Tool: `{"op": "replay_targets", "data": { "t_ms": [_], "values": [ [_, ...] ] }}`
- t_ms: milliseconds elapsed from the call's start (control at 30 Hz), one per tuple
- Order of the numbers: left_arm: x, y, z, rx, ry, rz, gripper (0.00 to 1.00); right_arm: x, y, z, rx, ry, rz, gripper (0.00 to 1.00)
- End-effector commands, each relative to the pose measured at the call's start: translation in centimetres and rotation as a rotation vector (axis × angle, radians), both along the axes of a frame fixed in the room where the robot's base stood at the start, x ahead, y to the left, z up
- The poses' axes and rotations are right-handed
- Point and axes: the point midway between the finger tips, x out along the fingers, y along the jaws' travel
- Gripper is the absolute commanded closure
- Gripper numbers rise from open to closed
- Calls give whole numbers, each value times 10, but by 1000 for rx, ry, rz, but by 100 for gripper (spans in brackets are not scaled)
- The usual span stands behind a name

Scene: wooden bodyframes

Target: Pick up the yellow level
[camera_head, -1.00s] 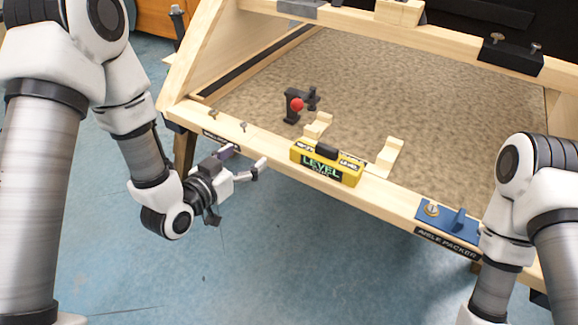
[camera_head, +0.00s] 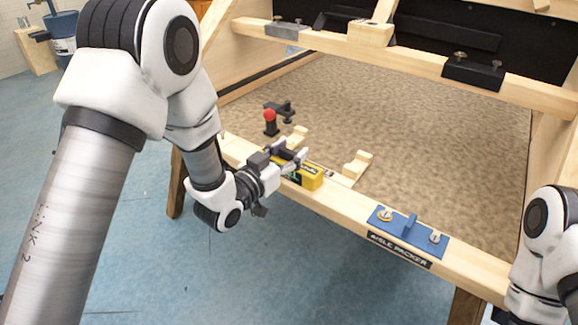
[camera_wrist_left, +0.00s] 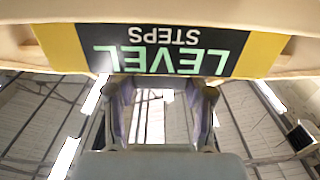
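The yellow level (camera_head: 312,181) sits on the wooden front rail (camera_head: 347,200), its left part hidden behind my left gripper. In the left wrist view the level (camera_wrist_left: 262,56) spans the top, its black LEVEL STEPS label upside down. My left gripper (camera_head: 295,161) is right at the level in the head view. In the left wrist view its two fingers stand apart just below the label (camera_wrist_left: 163,88), with empty space between them. I cannot tell whether they touch the level. My right arm shows at the lower right, but its gripper is out of view.
Small wooden brackets (camera_head: 356,168) stand behind the rail. A black tool with a red ball (camera_head: 270,116) stands on the carpeted panel (camera_head: 430,130), which is mostly clear.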

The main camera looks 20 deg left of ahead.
Motion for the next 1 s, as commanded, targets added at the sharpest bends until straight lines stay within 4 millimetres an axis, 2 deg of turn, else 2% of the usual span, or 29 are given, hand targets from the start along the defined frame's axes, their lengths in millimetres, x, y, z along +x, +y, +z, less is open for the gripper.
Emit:
{"op": "replay_targets", "data": {
  "t_ms": [33,100,467,567,733,767,1000],
  "values": [
    [0,0,0,0,1,0,79,0,0,0,0,0,0,21],
    [0,0,0,0,1,0,99,0,0,0,0,0,0,21],
    [0,0,4,1,0,0,100,0,0,2,0,0,0,21],
    [0,0,12,2,-2,0,100,0,0,5,0,0,0,21],
    [0,0,38,2,-4,0,100,0,0,15,0,0,0,21],
    [0,2,41,0,-2,1,100,0,0,16,0,0,0,21],
    [-16,56,43,-10,-1,8,100,0,0,22,0,0,0,21]
  ]
}}
